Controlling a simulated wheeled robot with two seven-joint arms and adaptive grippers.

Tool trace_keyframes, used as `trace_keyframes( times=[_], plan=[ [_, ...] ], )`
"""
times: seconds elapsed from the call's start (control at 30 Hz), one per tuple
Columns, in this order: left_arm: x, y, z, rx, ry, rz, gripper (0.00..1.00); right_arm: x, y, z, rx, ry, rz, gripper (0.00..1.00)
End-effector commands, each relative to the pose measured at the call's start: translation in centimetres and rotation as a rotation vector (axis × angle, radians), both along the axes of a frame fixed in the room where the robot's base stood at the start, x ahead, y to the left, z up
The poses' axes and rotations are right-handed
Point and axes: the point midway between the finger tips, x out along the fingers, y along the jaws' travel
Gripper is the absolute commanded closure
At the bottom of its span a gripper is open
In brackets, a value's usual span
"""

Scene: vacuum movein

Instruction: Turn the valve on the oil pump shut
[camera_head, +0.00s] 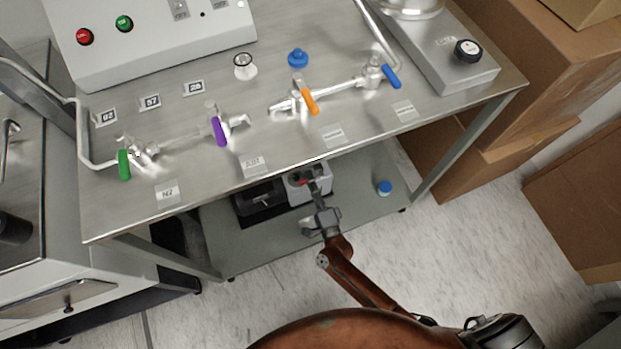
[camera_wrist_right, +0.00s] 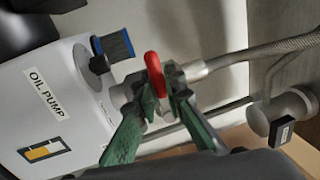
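The oil pump (camera_head: 318,190) is a white box on the lower shelf under the steel table, labelled "OIL PUMP" in the right wrist view (camera_wrist_right: 55,105). Its valve has a red handle (camera_wrist_right: 155,74), beside a metal fitting and a braided hose. In the head view the red handle (camera_head: 305,182) is small and partly hidden. My right gripper (camera_head: 314,187) reaches under the table edge. Its green fingers (camera_wrist_right: 162,100) converge on either side of the red handle and look closed on it. The left gripper is not in view.
Above, the table (camera_head: 290,145) holds pipes with green, purple, orange and blue valve handles. Its front edge lies just above my right gripper. A black unit (camera_head: 258,202) stands left of the pump, and a blue-capped object (camera_head: 384,187) right. Cardboard boxes (camera_head: 560,100) stand at right.

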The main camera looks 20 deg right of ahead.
Motion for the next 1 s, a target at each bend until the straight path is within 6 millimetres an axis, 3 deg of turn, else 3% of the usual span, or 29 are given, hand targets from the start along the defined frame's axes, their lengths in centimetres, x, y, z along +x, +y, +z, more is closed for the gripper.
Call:
trace_keyframes(
  times=[0.23, 0.57, 0.77, 1.0],
  plan=[
    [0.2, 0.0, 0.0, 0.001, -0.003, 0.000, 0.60, 0.0, -0.1, -0.1, -0.002, 0.001, 0.000, 0.73],
    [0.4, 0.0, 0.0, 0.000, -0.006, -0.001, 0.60, -0.3, 0.0, -0.1, -0.002, 0.001, 0.001, 0.73],
    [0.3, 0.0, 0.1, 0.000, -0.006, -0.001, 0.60, -2.9, -0.2, -0.7, -0.003, 0.003, -0.001, 0.73],
    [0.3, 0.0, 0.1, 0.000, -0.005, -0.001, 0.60, -7.9, -0.4, -1.7, -0.002, 0.004, -0.001, 0.73]
  ],
)
